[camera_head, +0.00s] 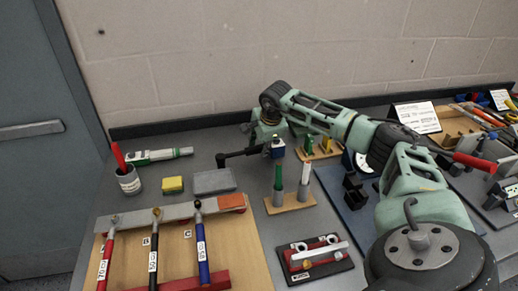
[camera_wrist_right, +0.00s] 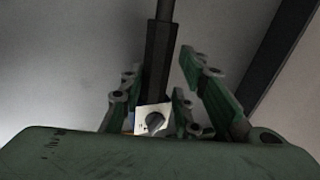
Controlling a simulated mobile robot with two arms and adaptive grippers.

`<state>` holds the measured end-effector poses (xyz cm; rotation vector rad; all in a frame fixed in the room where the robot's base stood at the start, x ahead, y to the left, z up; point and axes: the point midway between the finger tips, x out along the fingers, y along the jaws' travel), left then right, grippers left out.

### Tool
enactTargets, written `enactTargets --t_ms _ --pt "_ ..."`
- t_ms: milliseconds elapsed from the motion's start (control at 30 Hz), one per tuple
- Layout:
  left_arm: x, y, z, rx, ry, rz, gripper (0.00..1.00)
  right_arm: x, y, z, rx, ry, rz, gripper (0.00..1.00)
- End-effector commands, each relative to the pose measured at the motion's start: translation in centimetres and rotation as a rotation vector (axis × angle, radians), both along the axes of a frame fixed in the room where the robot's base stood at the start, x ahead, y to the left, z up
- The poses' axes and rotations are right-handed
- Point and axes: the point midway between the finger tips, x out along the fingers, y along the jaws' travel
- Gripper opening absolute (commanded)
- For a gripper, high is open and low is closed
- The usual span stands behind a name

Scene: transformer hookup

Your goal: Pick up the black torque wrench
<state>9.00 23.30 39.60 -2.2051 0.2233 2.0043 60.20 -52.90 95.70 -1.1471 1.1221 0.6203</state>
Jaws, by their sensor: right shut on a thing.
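The black torque wrench (camera_head: 238,155) sticks out to the left from my right gripper (camera_head: 268,140) in the head view, above the bench near the wall. My right gripper is shut on it. In the right wrist view the wrench's dark shaft (camera_wrist_right: 158,55) runs up from between the green fingers (camera_wrist_right: 155,110), and a white plate with a dark knob (camera_wrist_right: 153,120) shows between them. The part inside the gripper is partly hidden. My left gripper is not in view.
A grey block (camera_head: 214,181) and a yellow block (camera_head: 173,184) lie below the wrench. A blue mat (camera_head: 352,222) is at right.

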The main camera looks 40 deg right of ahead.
Motion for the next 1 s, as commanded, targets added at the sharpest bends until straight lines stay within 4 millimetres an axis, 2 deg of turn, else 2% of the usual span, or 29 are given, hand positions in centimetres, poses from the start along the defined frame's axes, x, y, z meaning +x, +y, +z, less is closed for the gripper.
enactTargets --t_ms 33,367,467,667,1000 --pt "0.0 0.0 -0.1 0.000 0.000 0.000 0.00 -0.5 0.3 -0.8 0.006 0.020 -0.001 0.00" --pt "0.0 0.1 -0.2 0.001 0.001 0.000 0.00 -0.4 0.3 -0.5 0.006 0.020 -0.002 0.00" --pt "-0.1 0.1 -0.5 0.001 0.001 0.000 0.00 -0.4 0.3 0.2 0.007 0.018 -0.001 0.00" --pt "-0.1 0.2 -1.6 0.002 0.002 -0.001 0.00 -0.1 0.1 3.8 0.004 0.006 -0.001 0.00" --pt "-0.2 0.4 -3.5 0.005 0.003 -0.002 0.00 -6.4 -3.1 7.7 -0.001 0.006 -0.003 0.00"
